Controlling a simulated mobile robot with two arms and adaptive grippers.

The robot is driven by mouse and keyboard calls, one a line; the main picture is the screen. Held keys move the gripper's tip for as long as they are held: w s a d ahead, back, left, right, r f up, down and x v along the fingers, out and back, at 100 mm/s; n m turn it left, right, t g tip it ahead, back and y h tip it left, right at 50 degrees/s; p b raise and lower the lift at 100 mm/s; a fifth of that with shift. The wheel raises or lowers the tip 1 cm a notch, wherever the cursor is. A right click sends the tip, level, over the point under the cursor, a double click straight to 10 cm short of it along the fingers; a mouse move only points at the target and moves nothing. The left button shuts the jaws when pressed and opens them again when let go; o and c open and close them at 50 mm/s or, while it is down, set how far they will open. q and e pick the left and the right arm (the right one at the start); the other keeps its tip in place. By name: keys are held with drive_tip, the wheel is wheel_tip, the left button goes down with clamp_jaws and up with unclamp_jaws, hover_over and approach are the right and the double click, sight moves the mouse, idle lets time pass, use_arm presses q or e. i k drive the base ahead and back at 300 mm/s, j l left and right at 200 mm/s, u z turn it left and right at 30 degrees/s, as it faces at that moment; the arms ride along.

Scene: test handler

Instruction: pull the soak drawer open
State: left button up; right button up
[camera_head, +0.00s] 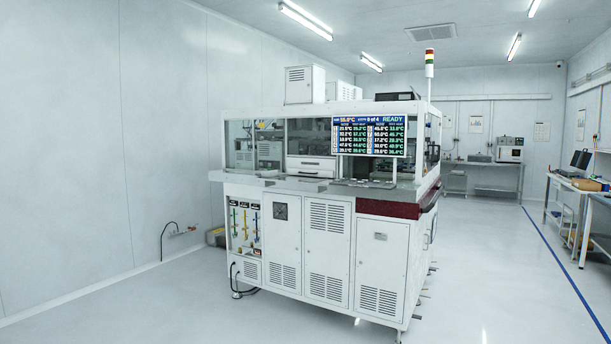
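A large white test handler (330,225) stands on the floor in the middle of the camera_head view, some distance away. Inside its windowed upper part is a white drawer unit (311,163) with dark handle slots, just left of the screen. Its drawer fronts look flush and shut. No label can be read, so I cannot tell whether one of them is the soak drawer. Neither of my grippers is in view.
A screen (370,136) reading READY hangs on the handler's front. A signal tower (429,63) rises at its right. Side benches (566,184) stand along the right wall. A small box and cable lie by the left wall. The floor (480,270) in front and to the right is clear.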

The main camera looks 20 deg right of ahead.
sight(291, 171)
drive_tip(key=i+l+z, duration=0.55)
drive_tip(key=i, duration=0.2)
drive_tip(key=i+z, duration=0.5)
drive_tip(key=i, duration=1.15)
